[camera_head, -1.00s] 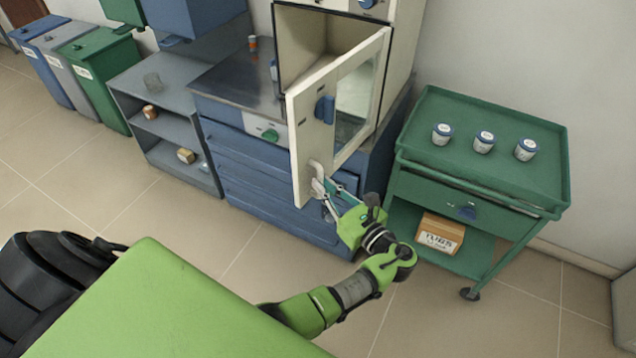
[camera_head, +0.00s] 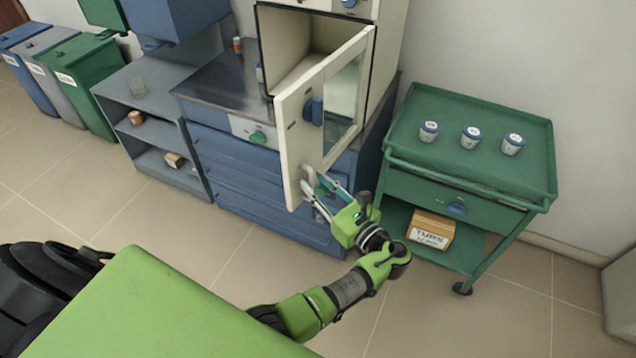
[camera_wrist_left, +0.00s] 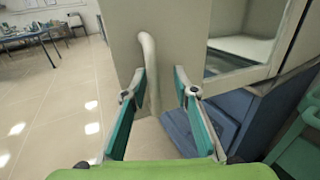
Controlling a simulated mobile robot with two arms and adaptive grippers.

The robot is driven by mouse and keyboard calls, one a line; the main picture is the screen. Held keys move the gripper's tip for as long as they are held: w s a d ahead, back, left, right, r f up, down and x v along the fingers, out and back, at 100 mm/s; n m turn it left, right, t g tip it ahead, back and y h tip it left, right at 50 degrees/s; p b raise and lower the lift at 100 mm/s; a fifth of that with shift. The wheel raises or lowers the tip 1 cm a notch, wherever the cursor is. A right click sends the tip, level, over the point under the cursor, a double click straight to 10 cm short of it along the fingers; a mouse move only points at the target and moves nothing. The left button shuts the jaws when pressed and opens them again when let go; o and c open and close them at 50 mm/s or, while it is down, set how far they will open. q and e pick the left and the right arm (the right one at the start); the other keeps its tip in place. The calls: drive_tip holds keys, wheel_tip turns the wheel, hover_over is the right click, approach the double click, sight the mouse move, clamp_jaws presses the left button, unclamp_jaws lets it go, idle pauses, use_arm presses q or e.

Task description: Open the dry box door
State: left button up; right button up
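The dry box (camera_head: 388,60) is a cream cabinet on the blue bench. Its cream door (camera_head: 292,125) with a glass window stands swung out, and the empty-looking interior (camera_head: 300,35) shows behind it. A pale curved handle (camera_wrist_left: 149,62) is low on the door. My left gripper (camera_head: 316,182) is at this handle. In the left wrist view its teal fingers (camera_wrist_left: 158,95) are spread apart, with the handle's lower part between them, nearer the left finger. Whether a finger touches it I cannot tell. My right gripper is not in view.
A green cart (camera_head: 400,165) with several small items and a labelled carton (camera_head: 431,229) stands close right of my left gripper. A grey shelf (camera_head: 112,90) and bins (camera_head: 82,85) stand at left. Tiled floor (camera_head: 215,255) in front is clear.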

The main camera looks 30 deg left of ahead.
use_arm(q)
drive_tip(key=shift+r, duration=0.1)
wheel_tip(320, 180, up, 10)
drive_tip(key=shift+f, duration=0.1)
idle(0.3)
idle(0.4)
